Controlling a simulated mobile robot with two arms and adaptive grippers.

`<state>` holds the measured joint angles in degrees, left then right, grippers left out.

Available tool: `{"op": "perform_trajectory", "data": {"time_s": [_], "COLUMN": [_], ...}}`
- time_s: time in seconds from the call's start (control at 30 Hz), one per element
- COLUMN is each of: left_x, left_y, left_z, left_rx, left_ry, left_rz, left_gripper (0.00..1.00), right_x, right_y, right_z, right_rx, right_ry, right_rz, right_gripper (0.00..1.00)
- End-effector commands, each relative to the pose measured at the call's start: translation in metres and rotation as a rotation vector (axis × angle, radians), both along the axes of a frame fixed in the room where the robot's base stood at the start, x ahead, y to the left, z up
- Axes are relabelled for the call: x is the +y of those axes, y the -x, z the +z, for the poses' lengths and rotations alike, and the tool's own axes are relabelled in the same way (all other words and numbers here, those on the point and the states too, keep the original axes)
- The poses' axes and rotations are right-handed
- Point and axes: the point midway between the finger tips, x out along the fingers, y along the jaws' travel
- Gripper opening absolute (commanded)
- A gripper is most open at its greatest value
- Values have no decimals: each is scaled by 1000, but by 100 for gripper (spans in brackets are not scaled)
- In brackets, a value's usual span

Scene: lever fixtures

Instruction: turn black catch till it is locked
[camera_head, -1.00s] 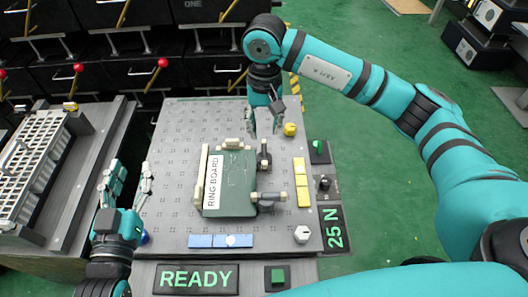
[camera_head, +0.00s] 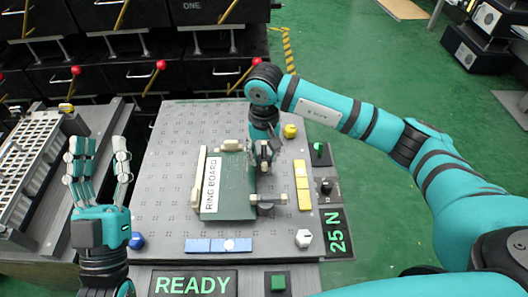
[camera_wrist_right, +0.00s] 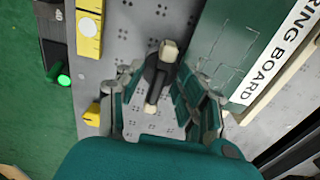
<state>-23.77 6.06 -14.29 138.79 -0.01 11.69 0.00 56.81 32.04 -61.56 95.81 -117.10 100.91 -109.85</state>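A green board labelled RING BOARD (camera_head: 232,192) lies on the grey perforated plate (camera_head: 180,130). A black catch with a pale tip (camera_wrist_right: 155,82) stands at the board's edge in the right wrist view. My right gripper (camera_wrist_right: 158,92) is open, with its fingers on either side of this catch; I cannot tell whether they touch it. In the head view my right gripper (camera_head: 264,155) hides most of that catch. A second dark catch (camera_head: 266,200) sits at the board's lower right, apart from the gripper. My left gripper (camera_head: 97,165) is open and empty, left of the plate.
Yellow blocks (camera_head: 303,185) and a yellow knob (camera_head: 290,131) lie right of the board. Blue blocks (camera_head: 218,245), a white knob (camera_head: 304,238) and a READY sign (camera_head: 193,283) are at the front. A white rack (camera_head: 30,165) stands at the left.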

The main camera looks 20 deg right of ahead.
Motion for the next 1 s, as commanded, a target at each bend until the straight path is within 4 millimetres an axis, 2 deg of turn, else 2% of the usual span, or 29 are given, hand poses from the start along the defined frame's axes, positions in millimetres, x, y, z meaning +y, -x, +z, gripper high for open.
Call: {"op": "perform_trajectory", "data": {"time_s": [0.03, 0.27, 0.67, 1.0], "left_x": [0, 0, 0, 0], "left_y": [0, 0, 0, 0], "left_z": [0, 0, -1, 0], "left_rx": [0, 1, 2, 2], "left_ry": [0, 0, -1, -1], "left_rz": [0, 0, 0, 0], "left_gripper": [40, 40, 40, 40], "right_x": [0, 0, 0, -1], "right_y": [0, 0, 0, 0], "right_z": [0, 0, 1, 1], "right_rx": [0, 0, 0, -1], "right_ry": [0, 0, 0, 1], "right_rz": [0, 0, -26, -226], "right_gripper": [30, 0, 0, 0]}}
